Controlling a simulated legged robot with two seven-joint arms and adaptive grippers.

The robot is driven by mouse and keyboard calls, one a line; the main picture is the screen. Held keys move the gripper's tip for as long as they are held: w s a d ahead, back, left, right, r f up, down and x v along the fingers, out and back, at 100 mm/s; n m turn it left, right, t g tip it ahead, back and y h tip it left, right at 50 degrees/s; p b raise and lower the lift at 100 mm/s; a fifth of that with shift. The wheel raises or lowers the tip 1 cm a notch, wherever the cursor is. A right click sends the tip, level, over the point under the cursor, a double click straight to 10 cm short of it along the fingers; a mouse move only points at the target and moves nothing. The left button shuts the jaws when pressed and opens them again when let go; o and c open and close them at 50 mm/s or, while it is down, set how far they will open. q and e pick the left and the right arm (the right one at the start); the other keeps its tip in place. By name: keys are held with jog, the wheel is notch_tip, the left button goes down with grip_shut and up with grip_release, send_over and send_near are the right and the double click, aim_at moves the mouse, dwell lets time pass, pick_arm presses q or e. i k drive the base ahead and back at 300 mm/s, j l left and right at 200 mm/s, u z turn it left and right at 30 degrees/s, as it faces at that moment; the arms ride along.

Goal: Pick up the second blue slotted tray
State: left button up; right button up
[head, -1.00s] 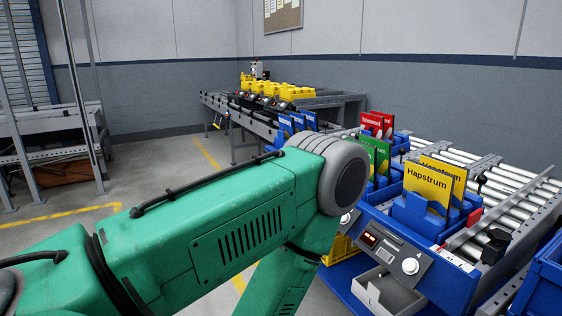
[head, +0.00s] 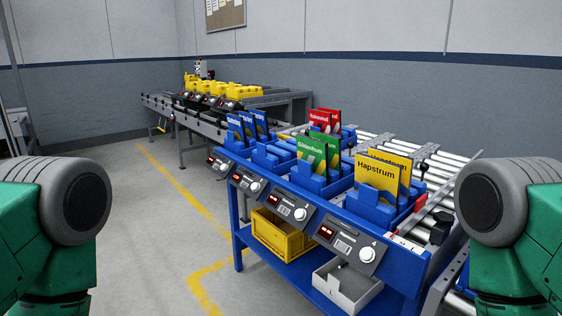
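Several blue slotted trays stand on a blue workbench (head: 405,270). The nearest tray (head: 370,207) holds upright yellow cards (head: 376,172), one reading "Hapstrum". The tray to its left (head: 306,181) holds green cards (head: 311,152). Farther left, a tray (head: 237,147) holds blue cards (head: 236,124). Red cards (head: 324,118) stand in a tray behind. The frame does not show which tray counts as the second. Green and grey links of my arms show at the left and right edges, apart from the trays. Both grippers are out of view.
A roller conveyor (head: 447,183) runs behind the trays. Control boxes (head: 352,244) line the bench front. A yellow crate (head: 283,234) and an open grey bin (head: 347,287) sit on the lower shelf. Another line with yellow trays (head: 222,88) stands behind. Floor at front left is clear.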

aim_at(283, 151)
jog(key=z, duration=0.3)
jog(key=i+j+z, duration=0.15)
jog(key=z, duration=0.25)
jog(key=i+j+z, duration=0.1)
jog(key=j+z, duration=0.3)
jog(key=i+j+z, duration=0.1)
jog(key=j+z, duration=0.5)
jog(key=z, duration=0.2)
